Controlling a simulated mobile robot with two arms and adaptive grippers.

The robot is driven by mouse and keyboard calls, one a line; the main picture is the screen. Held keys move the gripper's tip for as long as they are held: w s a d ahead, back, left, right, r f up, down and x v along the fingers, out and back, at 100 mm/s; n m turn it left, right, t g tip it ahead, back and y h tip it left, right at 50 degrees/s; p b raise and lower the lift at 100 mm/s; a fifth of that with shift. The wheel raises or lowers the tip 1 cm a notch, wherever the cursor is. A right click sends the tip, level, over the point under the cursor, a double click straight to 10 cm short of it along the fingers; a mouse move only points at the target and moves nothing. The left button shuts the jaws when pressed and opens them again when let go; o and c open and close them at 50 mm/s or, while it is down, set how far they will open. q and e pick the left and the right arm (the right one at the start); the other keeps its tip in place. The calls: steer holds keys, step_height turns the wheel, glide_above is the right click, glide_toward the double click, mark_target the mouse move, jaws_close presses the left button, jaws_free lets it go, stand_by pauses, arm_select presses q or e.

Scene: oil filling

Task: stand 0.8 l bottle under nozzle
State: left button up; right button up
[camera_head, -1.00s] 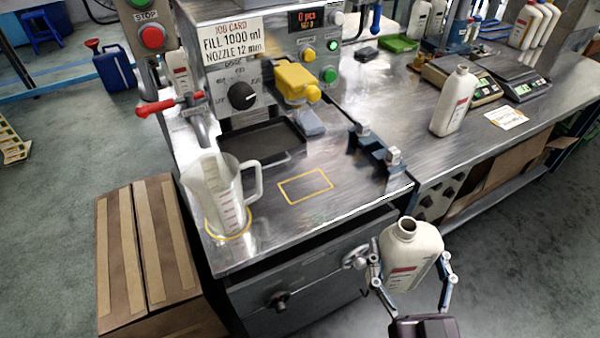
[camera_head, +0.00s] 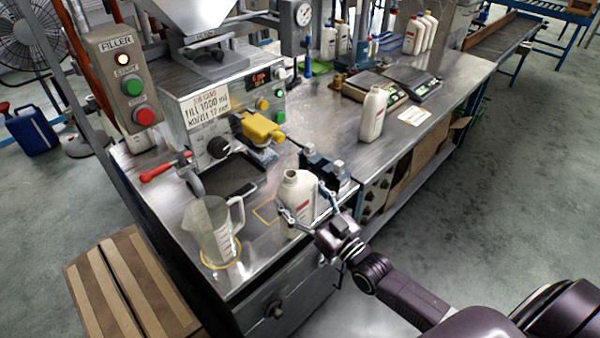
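A yellow fitting (camera_head: 262,128) sticks out of the filler's front panel, behind and left of the bottle. A metal spout (camera_head: 191,180) with a red lever (camera_head: 165,166) is farther left. My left gripper is not in view.
A clear measuring jug (camera_head: 208,232) stands in a yellow ring left of the bottle. A dark tray (camera_head: 228,178) lies behind it. A blue clamp-like fixture (camera_head: 325,168) sits right of the bottle. Another white bottle (camera_head: 373,115) stands on the right bench near scales.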

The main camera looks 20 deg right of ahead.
arm_select(q)
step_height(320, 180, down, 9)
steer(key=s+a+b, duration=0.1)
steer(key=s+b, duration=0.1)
steer(key=b, duration=0.7)
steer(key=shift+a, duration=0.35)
arm_select(e)
steer(key=w+a+f, duration=0.1)
steer(key=w+f, duration=0.1)
steer(key=w, duration=0.4)
steer(key=w+a+f, duration=0.1)
steer(key=w, duration=0.4)
steer(key=shift+w+a+f, duration=0.3)
steer(key=shift+w+f, duration=0.05)
steer(key=shift+w, duration=0.05)
steer(key=o, duration=1.2)
